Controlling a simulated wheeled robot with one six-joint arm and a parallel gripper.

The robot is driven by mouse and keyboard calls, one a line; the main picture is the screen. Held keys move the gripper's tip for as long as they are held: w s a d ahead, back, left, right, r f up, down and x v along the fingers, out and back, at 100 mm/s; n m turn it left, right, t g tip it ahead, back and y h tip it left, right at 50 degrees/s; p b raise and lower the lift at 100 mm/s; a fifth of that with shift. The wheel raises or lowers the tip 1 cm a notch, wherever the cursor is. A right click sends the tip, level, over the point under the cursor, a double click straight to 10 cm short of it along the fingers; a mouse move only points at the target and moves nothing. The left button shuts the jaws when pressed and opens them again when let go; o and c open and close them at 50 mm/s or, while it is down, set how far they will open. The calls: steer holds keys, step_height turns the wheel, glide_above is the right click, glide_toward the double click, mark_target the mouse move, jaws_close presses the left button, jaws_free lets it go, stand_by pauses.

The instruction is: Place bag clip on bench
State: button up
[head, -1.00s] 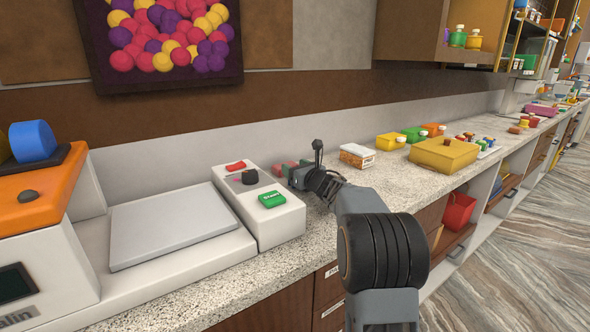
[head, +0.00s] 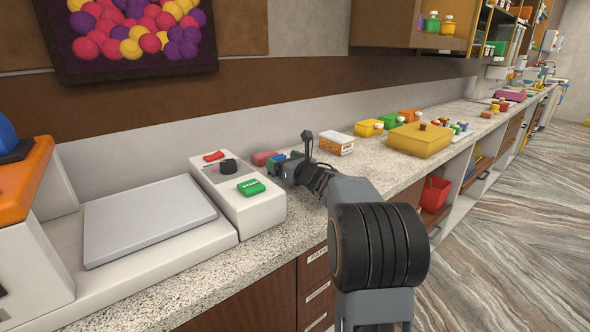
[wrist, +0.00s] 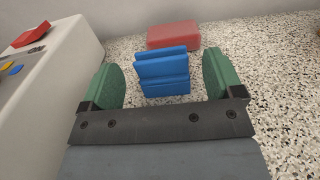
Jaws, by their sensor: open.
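A blue piece with two parallel plates, which looks like the bag clip (wrist: 162,75), is on the speckled bench (wrist: 125,40) in the wrist view. My gripper (wrist: 162,82) is open, with one green finger pad on each side of the blue piece. Gaps show between the piece and both pads. In the head view my gripper (head: 284,162) is low over the bench, just right of the white control box, and mostly hides the piece.
A red block (wrist: 173,35) lies just beyond the blue piece. The white box with a green button (head: 250,187) stands close on the left. A small white-and-orange box (head: 340,146) and a yellow container (head: 420,139) stand further right.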

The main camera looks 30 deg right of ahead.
steer(key=s, duration=0.2)
steer(key=s+d, duration=0.1)
steer(key=s, duration=0.4)
steer(key=shift+s+d, duration=0.1)
steer(key=shift+d, duration=0.05)
stand_by(0.3)
